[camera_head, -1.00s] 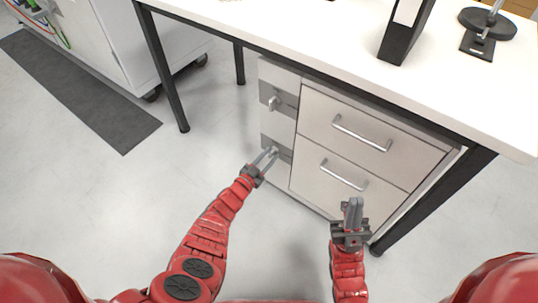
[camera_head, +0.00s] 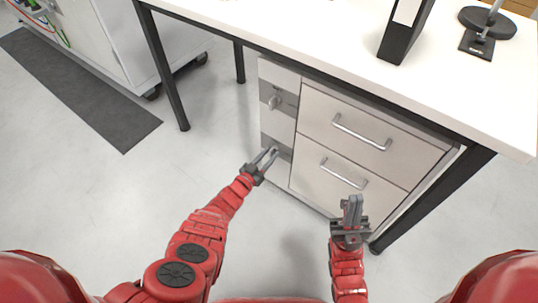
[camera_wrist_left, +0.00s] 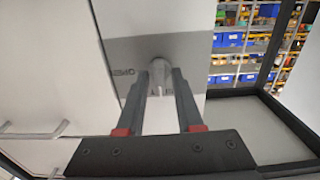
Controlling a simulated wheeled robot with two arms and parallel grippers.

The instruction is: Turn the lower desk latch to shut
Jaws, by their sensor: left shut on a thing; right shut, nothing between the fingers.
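The lower desk latch (camera_wrist_left: 159,72) is a small grey knob on a grey plate (camera_head: 285,153), low on the narrow left panel of the desk drawer unit. In the left wrist view the plate bears lettering that seems to read OPEN, beside the knob. My left gripper (camera_head: 269,153) is at the lower latch and shut on it, a finger on either side of the knob in the left wrist view (camera_wrist_left: 159,86). The fingers mostly hide the latch in the head view. My right gripper (camera_head: 352,204) is shut and empty, in front of the lower drawer.
The upper latch (camera_head: 274,102) sits above on the same panel. Two drawers with bar handles (camera_head: 343,174) are to the right. The white desk top (camera_head: 300,35) overhangs the unit, with black legs (camera_head: 440,195) at its sides.

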